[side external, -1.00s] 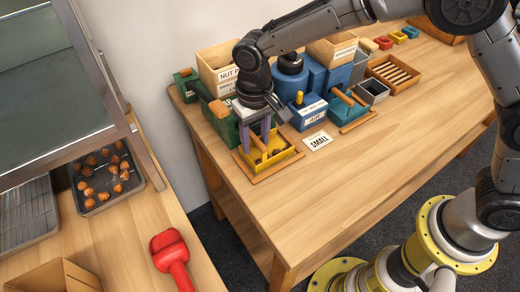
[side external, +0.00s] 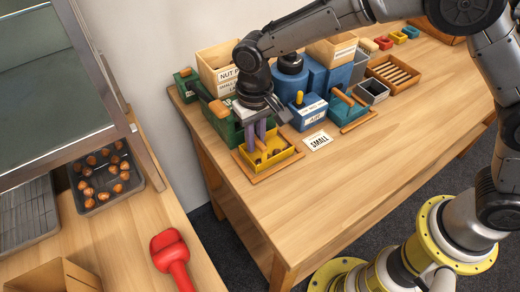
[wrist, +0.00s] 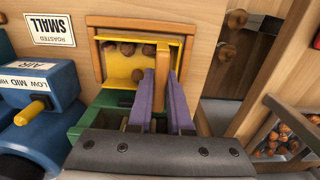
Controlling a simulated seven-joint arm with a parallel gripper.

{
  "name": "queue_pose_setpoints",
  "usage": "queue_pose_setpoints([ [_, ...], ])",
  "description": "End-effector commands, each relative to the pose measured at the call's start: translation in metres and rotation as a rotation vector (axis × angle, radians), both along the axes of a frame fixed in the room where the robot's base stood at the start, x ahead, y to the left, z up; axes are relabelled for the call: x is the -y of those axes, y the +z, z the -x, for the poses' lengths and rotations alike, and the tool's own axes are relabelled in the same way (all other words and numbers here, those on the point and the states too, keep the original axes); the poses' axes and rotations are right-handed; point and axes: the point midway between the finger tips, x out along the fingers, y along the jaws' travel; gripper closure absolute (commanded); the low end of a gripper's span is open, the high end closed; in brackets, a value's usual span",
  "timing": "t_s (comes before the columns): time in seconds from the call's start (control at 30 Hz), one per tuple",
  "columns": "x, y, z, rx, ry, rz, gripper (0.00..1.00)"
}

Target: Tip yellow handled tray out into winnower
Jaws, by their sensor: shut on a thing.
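The yellow tray (side external: 283,156) sits level in a wooden frame on the table, at the front of the green machine (side external: 223,125). It also shows in the wrist view (wrist: 120,72), with several brown chestnuts (wrist: 128,48) inside. My gripper (side external: 257,143) is above the tray, its purple fingers shut on the wooden handle (wrist: 162,62). The fingers hide part of the handle and tray. The blue machine marked AIR (side external: 309,112), apparently the winnower, stands right of the tray and has a yellow knob (wrist: 29,112).
A SMALL card (side external: 318,142) lies right of the tray. A teal tray with a wooden handle (side external: 350,108) stands farther right. Wooden bins (side external: 215,65) stand behind. The table's front is clear. A separate left counter holds a chestnut pan (side external: 132,188) and red scoop (side external: 170,250).

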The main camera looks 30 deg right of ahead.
Motion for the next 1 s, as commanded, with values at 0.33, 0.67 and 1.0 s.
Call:
queue_pose_setpoints([
  [0.33, -0.001, 0.015, -0.001, 0.003, 0.000, -0.002, 1.00],
  [0.67, -0.001, 0.039, -0.001, 0.004, 0.000, -0.002, 1.00],
  [1.0, 0.000, 0.051, 0.000, 0.001, 0.000, -0.001, 1.00],
])
